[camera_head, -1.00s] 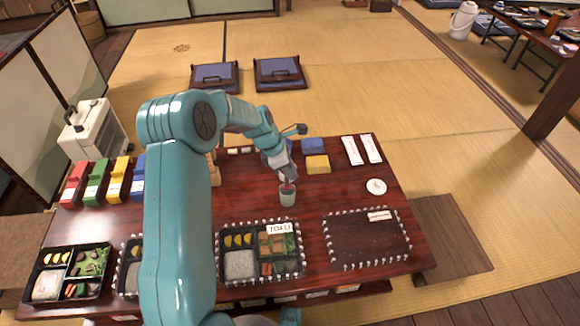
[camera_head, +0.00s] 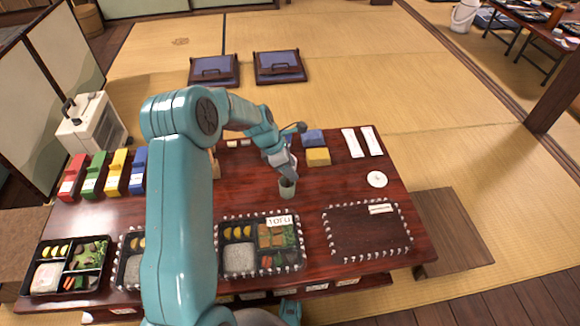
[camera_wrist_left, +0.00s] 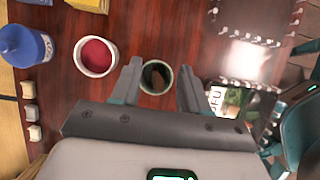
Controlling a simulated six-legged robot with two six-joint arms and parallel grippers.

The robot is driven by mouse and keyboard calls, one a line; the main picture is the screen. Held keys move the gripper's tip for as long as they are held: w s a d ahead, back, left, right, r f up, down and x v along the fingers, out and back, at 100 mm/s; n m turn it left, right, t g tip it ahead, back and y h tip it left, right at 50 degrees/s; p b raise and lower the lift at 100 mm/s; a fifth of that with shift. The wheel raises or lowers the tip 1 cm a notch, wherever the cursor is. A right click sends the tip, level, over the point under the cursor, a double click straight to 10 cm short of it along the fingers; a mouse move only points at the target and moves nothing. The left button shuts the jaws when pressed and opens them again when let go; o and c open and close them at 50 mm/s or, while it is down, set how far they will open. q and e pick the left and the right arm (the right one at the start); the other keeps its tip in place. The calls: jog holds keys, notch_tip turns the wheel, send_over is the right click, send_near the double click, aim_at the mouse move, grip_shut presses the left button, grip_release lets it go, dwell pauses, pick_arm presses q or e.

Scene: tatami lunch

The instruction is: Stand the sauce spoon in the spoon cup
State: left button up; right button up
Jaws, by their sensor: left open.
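The spoon cup (camera_head: 286,190) is a small grey-green cup standing on the dark red table, behind the tofu lunch box. My left gripper (camera_head: 287,174) is right above it, pointing down. In the left wrist view the gripper (camera_wrist_left: 158,88) is open, one finger on each side of the cup (camera_wrist_left: 145,86) rim. A brown thing (camera_wrist_left: 157,74) shows inside the cup, seen nearly end-on; it looks like the sauce spoon, but its full shape is hidden. Nothing is held between the fingers. My right gripper is in neither view.
In the wrist view a bowl of red sauce (camera_wrist_left: 95,56) and a blue bottle (camera_wrist_left: 27,45) stand beside the cup. Lunch boxes (camera_head: 262,273) line the front edge. Blue and yellow blocks (camera_head: 317,157) sit behind.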

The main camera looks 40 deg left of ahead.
pick_arm(q)
jog(key=p+v, duration=0.6)
jog(key=v, duration=1)
jog(key=shift+a+r, duration=0.1)
jog(key=shift+r, duration=0.05)
